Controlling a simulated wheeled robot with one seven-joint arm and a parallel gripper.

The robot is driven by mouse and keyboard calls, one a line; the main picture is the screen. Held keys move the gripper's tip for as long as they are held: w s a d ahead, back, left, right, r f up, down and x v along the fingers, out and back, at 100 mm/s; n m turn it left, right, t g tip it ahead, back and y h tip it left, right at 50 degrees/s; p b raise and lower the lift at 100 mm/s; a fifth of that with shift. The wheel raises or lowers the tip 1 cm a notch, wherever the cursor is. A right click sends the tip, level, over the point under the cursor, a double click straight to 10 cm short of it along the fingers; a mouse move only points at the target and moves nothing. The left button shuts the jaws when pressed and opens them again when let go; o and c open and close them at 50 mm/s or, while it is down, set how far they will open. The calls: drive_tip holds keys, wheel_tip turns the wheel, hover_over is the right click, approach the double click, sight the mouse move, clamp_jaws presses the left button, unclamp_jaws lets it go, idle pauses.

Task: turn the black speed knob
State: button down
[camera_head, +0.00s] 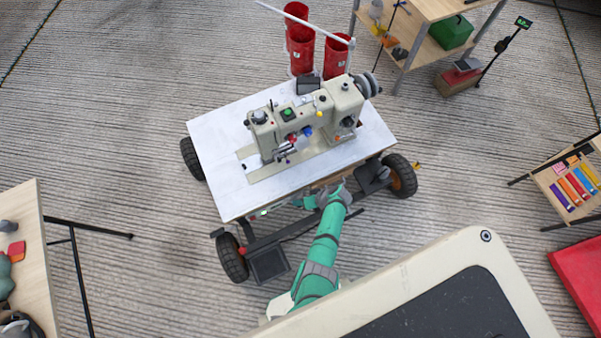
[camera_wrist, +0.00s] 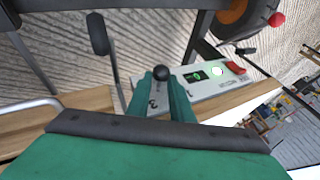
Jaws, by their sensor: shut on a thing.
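The black speed knob (camera_wrist: 160,73) is a small round knob on a grey control panel (camera_wrist: 211,92) in the wrist view. My gripper (camera_wrist: 161,86) has its two green fingers on either side of the knob and is shut on it. The knob's top shows between the fingertips; its lower part is hidden. In the head view my gripper (camera_head: 332,194) is low at the front edge of the sewing machine table (camera_head: 222,180). The knob cannot be made out there.
The panel also bears a red switch (camera_wrist: 235,67), a lit green display and a white round light. A beige sewing machine (camera_head: 300,125) stands on the wheeled table. A black pedal (camera_wrist: 97,34) and a wheel (camera_wrist: 240,15) lie beyond the panel.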

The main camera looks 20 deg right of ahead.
drive_tip(key=shift+s+a, duration=0.15)
drive_tip(key=c, duration=1.6)
unclamp_jaws()
drive_tip(key=shift+d+r, duration=0.2)
drive_tip(key=shift+d, duration=0.05)
drive_tip(key=v, duration=1)
drive_tip(key=shift+s+r, duration=0.1)
drive_tip(key=shift+s, duration=0.05)
drive_tip(key=shift+a, duration=0.1)
